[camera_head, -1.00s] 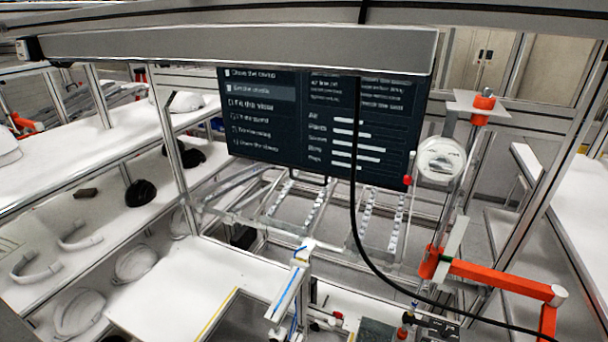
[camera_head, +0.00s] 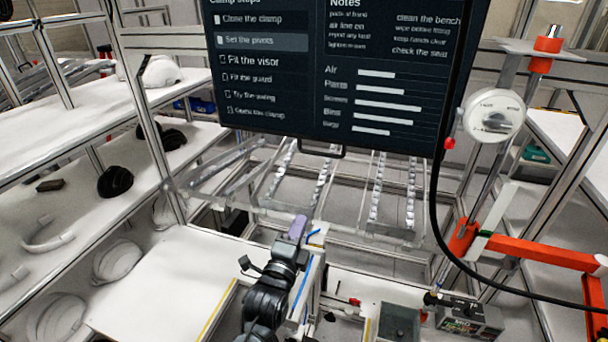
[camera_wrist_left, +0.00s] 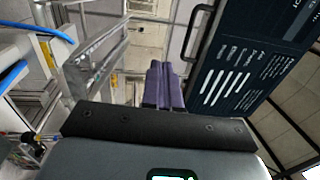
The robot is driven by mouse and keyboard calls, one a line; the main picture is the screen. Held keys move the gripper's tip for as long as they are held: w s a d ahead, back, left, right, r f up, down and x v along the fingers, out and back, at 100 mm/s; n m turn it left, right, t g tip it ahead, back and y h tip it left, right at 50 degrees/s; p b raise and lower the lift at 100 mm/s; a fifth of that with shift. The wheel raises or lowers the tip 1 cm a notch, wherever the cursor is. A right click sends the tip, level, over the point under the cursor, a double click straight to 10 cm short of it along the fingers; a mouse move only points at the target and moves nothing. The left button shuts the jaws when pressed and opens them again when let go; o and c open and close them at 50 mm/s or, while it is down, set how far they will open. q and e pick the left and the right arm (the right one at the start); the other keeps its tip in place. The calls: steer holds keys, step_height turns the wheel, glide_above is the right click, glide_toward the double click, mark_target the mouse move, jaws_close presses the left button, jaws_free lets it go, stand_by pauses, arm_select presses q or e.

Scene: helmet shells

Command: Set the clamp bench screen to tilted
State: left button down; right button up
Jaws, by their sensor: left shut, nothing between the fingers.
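The clamp bench screen (camera_head: 335,85) is a dark panel with a step list, notes and bars, hanging above the bench at the top of the head view. A dark handle (camera_head: 322,153) hangs from its lower edge. In the left wrist view the screen (camera_wrist_left: 240,75) is at the right, with its handle (camera_wrist_left: 196,32) along its near edge. My left gripper (camera_head: 299,224) has purple fingertips and is shut and empty, below the handle and apart from it. The fingers (camera_wrist_left: 164,82) point toward the handle's side in the wrist view. My right gripper is not in view.
A black cable (camera_head: 436,235) loops down right of the screen. A round white gauge (camera_head: 493,115) and an orange arm (camera_head: 545,252) stand at the right. Shelves with helmet shells (camera_head: 118,260) are at the left. A white bench top (camera_head: 165,280) is below.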

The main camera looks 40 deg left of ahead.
arm_select(q)
steer(key=shift+t+y, duration=0.3)
steer(key=shift+t, duration=0.4)
steer(key=r, duration=0.1)
steer(key=w+r, duration=0.1)
steer(key=r, duration=0.1)
steer(key=r+b, duration=0.1)
steer(key=shift+w+r, duration=0.25)
steer(key=shift+r, duration=0.1)
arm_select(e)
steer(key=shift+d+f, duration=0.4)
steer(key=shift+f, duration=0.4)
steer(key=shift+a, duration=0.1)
arm_select(q)
steer(key=p, duration=0.4)
glide_toward(323, 155)
steer(key=x, duration=0.5)
steer(key=shift+w+a, duration=0.15)
steer(key=shift+w, duration=0.1)
steer(key=shift+w+a+r, duration=0.1)
steer(key=shift+w+a, duration=0.1)
steer(key=shift+w, duration=0.35)
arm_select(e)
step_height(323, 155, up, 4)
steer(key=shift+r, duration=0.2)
